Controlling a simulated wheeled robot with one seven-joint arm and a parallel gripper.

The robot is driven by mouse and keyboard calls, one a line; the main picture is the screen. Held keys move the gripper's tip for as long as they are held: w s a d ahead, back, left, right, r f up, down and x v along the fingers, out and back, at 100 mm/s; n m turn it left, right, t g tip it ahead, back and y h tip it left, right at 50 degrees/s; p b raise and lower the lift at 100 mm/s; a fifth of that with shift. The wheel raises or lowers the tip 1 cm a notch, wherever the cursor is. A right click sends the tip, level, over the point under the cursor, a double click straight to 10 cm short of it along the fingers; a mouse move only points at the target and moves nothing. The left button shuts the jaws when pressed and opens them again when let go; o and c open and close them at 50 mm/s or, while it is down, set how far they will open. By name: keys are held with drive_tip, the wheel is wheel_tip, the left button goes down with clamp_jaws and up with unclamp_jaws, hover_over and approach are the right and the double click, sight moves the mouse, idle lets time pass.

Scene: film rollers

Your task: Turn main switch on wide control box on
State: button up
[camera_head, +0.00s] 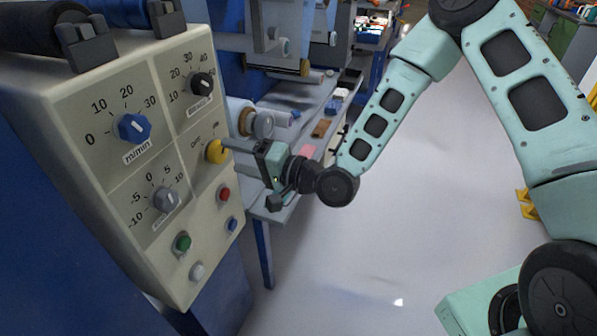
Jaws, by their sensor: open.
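The wide control box (90,170) is a cream panel with dials and buttons, filling the left of the head view. Its main switch seems to be the yellow knob (213,152) near the right edge, with off and on lettering above it. Which way the knob points is hard to tell. My gripper (238,146) is open, reaching in from the right. A grey finger is at the knob, overlapping its right side in the picture. I cannot tell whether it touches the knob, and the other finger is not clearly visible.
A blue dial (133,128), a black dial (201,84) and a grey dial (166,199) surround the switch. Red (224,194), green (182,243), blue and white buttons sit below. A shelf with rollers (285,119) lies behind my gripper.

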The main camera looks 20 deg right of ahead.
drive_tip(key=p+v, duration=0.4)
drive_tip(key=v, duration=1)
drive_tip(key=shift+s+d, duration=0.2)
drive_tip(key=shift+s, duration=0.05)
